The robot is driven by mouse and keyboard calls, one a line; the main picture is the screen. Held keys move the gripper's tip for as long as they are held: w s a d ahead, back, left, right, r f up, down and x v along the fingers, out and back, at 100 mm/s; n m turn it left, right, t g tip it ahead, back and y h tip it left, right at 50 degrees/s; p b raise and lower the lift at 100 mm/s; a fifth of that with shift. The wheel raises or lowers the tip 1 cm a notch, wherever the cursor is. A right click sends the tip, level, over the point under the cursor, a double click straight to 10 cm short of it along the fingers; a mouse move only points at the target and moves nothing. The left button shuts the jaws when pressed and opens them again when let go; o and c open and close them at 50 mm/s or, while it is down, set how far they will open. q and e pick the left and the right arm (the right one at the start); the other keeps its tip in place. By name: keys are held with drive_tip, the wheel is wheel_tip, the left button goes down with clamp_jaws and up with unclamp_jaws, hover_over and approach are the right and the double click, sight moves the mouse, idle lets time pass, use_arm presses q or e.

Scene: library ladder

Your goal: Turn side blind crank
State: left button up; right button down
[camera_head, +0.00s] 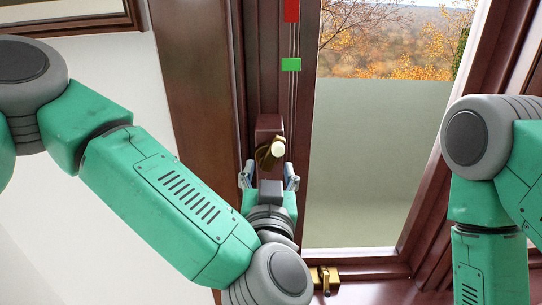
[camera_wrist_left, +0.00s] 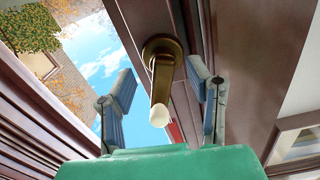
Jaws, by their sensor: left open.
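The blind crank (camera_head: 270,152) is a brass arm with a cream knob, mounted on a dark red-brown block on the window frame. In the left wrist view the crank (camera_wrist_left: 160,75) shows its round brass base, and its cream knob hangs toward the camera. My left gripper (camera_head: 268,172) is open just below the crank in the head view. In the left wrist view the open fingers of the left gripper (camera_wrist_left: 160,85) stand on either side of the crank, apart from it. My right arm shows at the right of the head view, but its gripper is out of view.
A green marker (camera_head: 291,64) and a red marker (camera_head: 291,10) sit on the vertical strip above the crank. A grey-green blind (camera_head: 375,160) covers the lower window pane. A brass latch (camera_head: 324,278) is on the sill, right of my left gripper. A pale wall lies left.

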sight(267, 168)
use_arm(q)
drive_tip(key=shift+w+a, duration=0.25)
drive_tip(key=shift+w, duration=0.5)
drive_tip(key=shift+w+a, duration=0.2)
drive_tip(key=shift+w, duration=0.55)
drive_tip(key=shift+d, duration=0.35)
drive_tip(key=shift+c, duration=0.3)
drive_tip(key=shift+s+d, duration=0.1)
clamp_jaws()
drive_tip(key=shift+a, duration=0.2)
drive_tip(key=n, duration=0.4)
drive_tip(key=shift+d+f+n, duration=0.1)
drive_tip(key=shift+n, duration=0.2)
drive_tip(key=shift+o, duration=0.3)
unclamp_jaws()
drive_tip(key=shift+s, duration=0.1)
